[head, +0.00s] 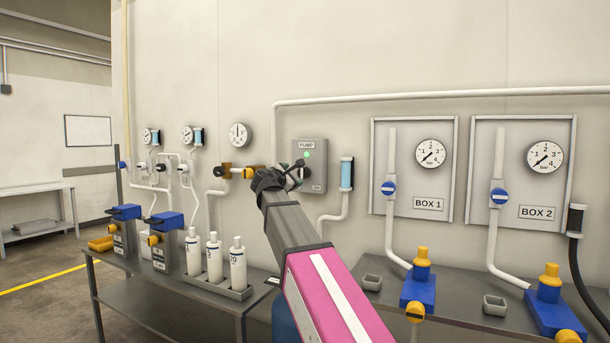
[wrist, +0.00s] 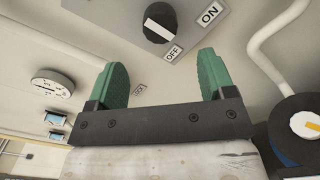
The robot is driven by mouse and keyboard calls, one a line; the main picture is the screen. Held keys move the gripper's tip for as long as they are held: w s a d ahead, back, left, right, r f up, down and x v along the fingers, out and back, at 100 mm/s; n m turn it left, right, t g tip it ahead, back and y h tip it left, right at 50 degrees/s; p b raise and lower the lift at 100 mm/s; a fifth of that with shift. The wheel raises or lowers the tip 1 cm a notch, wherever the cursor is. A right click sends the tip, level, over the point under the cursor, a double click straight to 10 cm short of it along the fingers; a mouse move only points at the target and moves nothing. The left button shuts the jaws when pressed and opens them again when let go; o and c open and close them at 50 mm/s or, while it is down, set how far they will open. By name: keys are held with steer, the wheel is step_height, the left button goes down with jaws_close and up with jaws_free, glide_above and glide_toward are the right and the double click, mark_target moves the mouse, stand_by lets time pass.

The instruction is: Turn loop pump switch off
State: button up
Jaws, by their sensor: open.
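The grey pump box (head: 318,163), labelled PUMP, is on the wall in the head view, with a green light (head: 306,154) showing on it. My gripper (head: 279,178) is in front of its lower left part and hides some of it. In the wrist view the black round switch (wrist: 160,20) has a pale slanted bar on its face, with the OFF label (wrist: 173,53) and ON label (wrist: 209,14) beside it. I cannot tell for sure which label the bar points to. My gripper (wrist: 163,62) is open and empty, its green fingers apart and below the switch, not visibly touching it.
A tube with a blue section (head: 347,174) is just right of the pump box. Brass valve fittings (head: 238,172) and a gauge (head: 240,135) are to its left. Below, white bottles (head: 215,257) stand on the left bench, and blue-and-yellow fittings (head: 419,288) on the right bench.

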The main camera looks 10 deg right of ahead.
mark_target(302, 174)
steer(key=x, duration=0.9)
steer(key=shift+w+d, duration=0.25)
steer(key=shift+w, duration=0.05)
steer(key=c, duration=0.9)
